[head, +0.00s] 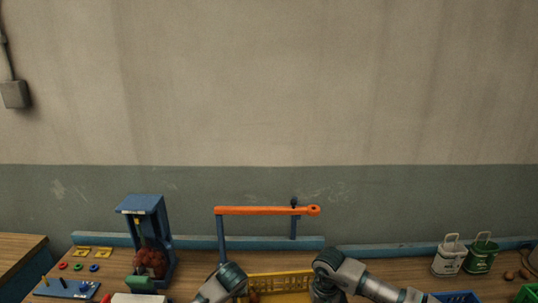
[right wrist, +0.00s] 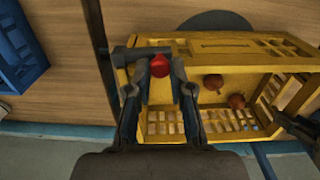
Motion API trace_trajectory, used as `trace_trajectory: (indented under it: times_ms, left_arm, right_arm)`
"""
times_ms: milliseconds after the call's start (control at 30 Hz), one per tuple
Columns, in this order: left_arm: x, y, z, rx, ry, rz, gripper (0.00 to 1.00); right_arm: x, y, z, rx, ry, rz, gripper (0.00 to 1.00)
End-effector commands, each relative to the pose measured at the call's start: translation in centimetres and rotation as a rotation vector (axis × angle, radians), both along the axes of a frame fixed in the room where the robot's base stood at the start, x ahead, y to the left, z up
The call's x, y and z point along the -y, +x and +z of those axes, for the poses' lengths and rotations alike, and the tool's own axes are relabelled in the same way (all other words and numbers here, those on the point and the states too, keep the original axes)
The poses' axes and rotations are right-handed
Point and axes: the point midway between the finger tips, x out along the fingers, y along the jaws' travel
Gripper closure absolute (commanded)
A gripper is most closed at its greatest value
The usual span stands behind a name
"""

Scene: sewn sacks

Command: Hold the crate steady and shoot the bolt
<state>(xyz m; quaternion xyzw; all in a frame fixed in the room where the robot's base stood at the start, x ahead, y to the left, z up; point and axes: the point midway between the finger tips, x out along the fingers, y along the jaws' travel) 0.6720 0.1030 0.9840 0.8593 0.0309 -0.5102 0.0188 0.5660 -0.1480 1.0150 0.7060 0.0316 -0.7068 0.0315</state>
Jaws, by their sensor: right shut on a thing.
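The yellow crate (head: 285,274) stands at the table's front middle, its lower part cut off by the picture edge. In the right wrist view its rim (right wrist: 225,47) and slotted walls show, with reddish round things (right wrist: 213,82) inside. A dark bolt bar (right wrist: 143,51) with a red knob (right wrist: 160,66) lies along the crate's end. My right gripper (right wrist: 159,80) is shut on the red knob. My left gripper (right wrist: 296,127) is dark and partly cut off at the crate's opposite end; its fingers are too unclear to read. My left arm hides part of the crate in the head view.
An orange bar (head: 265,210) on blue posts stands behind the crate. A blue stand (head: 150,205) holding a red-brown bundle (head: 150,260) is at left, near a blue peg board (head: 68,289). Two pails, white (head: 449,258) and green (head: 482,256), stand at right. A blue crate (right wrist: 20,50) is nearby.

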Motion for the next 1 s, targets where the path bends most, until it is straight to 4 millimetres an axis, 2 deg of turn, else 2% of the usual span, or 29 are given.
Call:
trace_trajectory:
  times_ms: [600,1000]
  left_arm:
    - [-0.1,0.0,0.0,-0.001,0.002,0.000,1.00]
    - [-0.2,0.0,0.0,-0.001,0.003,0.002,1.00]
  right_arm:
    - [2.1,0.2,0.0,0.001,-0.001,-0.003,1.00]
    - [2.2,0.2,0.0,0.000,-0.003,-0.004,1.00]
